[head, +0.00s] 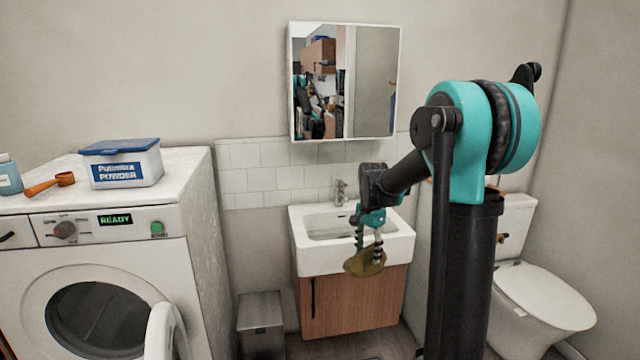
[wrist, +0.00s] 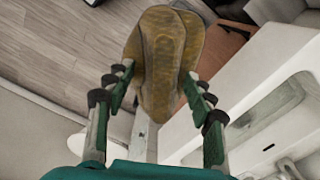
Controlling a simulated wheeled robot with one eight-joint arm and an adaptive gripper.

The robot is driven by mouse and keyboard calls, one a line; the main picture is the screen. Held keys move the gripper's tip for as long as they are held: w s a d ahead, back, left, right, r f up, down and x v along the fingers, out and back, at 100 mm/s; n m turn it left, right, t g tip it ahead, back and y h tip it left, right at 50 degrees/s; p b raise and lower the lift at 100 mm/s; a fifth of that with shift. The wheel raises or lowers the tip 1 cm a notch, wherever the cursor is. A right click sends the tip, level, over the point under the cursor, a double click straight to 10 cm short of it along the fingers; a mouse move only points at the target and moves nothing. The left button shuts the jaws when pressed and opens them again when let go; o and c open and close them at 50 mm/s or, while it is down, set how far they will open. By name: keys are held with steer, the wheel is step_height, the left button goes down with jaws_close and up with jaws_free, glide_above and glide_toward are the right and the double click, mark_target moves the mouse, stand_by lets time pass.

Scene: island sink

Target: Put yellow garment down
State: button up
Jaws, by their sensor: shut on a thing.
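The yellow garment (head: 366,263) is a small mustard-coloured bundle hanging from my gripper (head: 368,240) in the head view, in front of the sink's front edge. In the wrist view the yellow garment (wrist: 160,60) is a folded, elongated shape at the tips of my gripper (wrist: 155,88), with one finger on each side. My gripper is shut on it and points downward. The garment is held in the air, above the floor. Its far underside is hidden.
A white sink (head: 400,248) on a wooden cabinet (head: 345,305) stands behind my gripper. A washing machine (head: 95,235) with its round door open is at left, with a powder box (head: 122,165) and an orange scoop (head: 50,184) on top. A grey bin (head: 260,312) stands between them. A toilet (head: 540,295) is at right.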

step_height(320, 180, down, 11)
steer(key=w+d+n, duration=0.1)
steer(key=d+n, duration=0.1)
steer(key=n, duration=0.4)
steer(key=shift+w+d, duration=0.15)
steer(key=shift+d, duration=0.05)
steer(key=f+n, duration=0.1)
steer(key=f, duration=0.1)
steer(key=d+f+n, duration=0.1)
steer(key=f+n, duration=0.1)
steer(key=f, duration=0.1)
steer(key=s+f+n, duration=0.1)
steer(key=f+n, duration=0.1)
steer(key=f, duration=0.1)
steer(key=shift+d, duration=0.4)
